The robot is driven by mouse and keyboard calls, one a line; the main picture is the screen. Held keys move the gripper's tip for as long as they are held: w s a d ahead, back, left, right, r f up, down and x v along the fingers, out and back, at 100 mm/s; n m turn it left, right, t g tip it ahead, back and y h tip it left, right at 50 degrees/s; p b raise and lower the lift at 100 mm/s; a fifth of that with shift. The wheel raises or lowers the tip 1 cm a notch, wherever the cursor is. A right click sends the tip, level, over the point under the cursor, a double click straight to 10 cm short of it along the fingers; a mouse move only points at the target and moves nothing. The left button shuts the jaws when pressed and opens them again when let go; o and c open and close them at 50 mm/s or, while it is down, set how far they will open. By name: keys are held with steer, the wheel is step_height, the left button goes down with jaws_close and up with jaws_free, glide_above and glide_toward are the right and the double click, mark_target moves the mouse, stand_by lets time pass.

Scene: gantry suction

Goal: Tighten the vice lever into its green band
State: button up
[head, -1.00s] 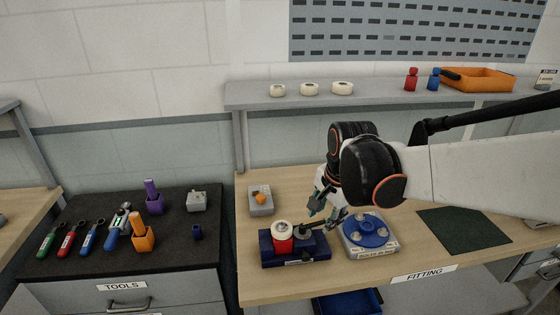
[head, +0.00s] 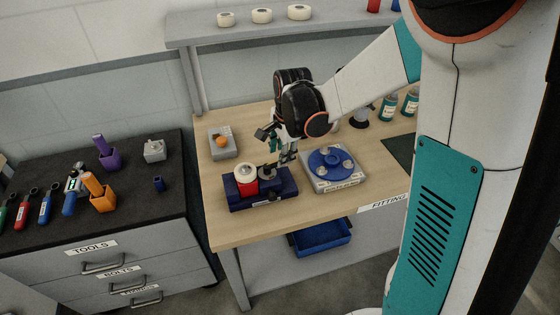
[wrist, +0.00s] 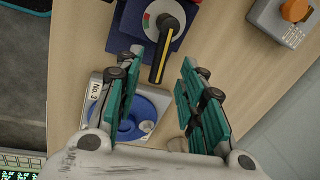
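The vice is a navy block (head: 282,187) on the wooden bench, holding a red cylinder with a white top (head: 246,181). Its lever (wrist: 163,55) is a dark bar with a yellow stripe, pointing down in the wrist view from a round pivot. A coloured arc (wrist: 149,22) lies beside the pivot; its green part is hard to make out. My gripper (wrist: 161,62) is open, with teal fingers on either side of the lever's free end. Gaps show on both sides, and I cannot tell its height over the lever. In the head view my gripper (head: 287,153) is just above the vice's right end.
A grey fixture with a blue disc (head: 332,160) stands close right of the vice. A grey box with an orange knob (head: 221,141) is behind it. A dark tools cabinet (head: 95,235) stands left across a gap. A blue bin (head: 321,236) is below the bench.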

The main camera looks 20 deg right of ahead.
steer(key=shift+w+a+f+b, duration=0.1)
steer(key=shift+w+f+b, duration=0.1)
steer(key=shift+f, duration=0.8)
steer(key=shift+w+f+b, duration=0.2)
steer(key=shift+f, duration=0.8)
steer(key=shift+c, duration=0.2)
jaws_close()
